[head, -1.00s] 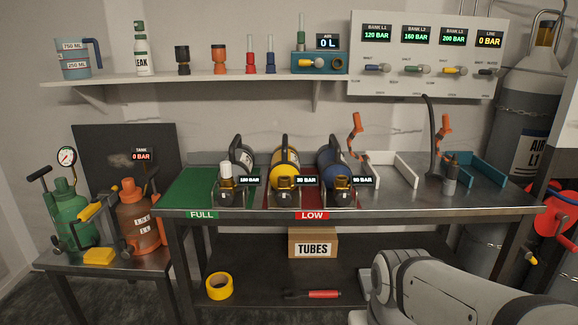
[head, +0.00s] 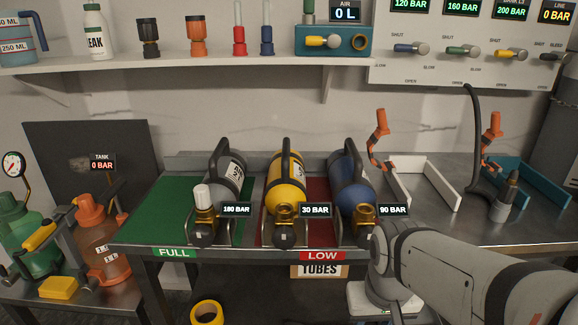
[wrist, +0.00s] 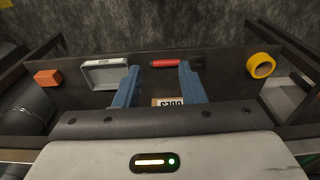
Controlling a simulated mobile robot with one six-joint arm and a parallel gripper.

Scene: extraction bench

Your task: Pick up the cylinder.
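Three gas cylinders lie side by side on the bench, valves toward me. The grey cylinder (head: 227,178), with a white-capped valve and a 180 BAR display, is on the green FULL mat (head: 165,205). The yellow cylinder (head: 286,187), showing 30 BAR, and the blue cylinder (head: 350,181), showing 90 BAR, are at the red LOW mat (head: 259,228). Each has a dark carry handle. My gripper's two blue fingers (wrist: 158,78) are apart with nothing held, over the lower shelf in the wrist view. No cylinder is clear in that view; the head view shows only my arm.
White brackets (head: 435,183) and orange hooks (head: 380,140) stand right of the blue cylinder. The wall shelf (head: 180,75) overhangs behind. Green and orange tanks (head: 100,238) stand left. Below are yellow tape (wrist: 261,66), a red-handled tool (wrist: 165,64) and the TUBES box (head: 319,271).

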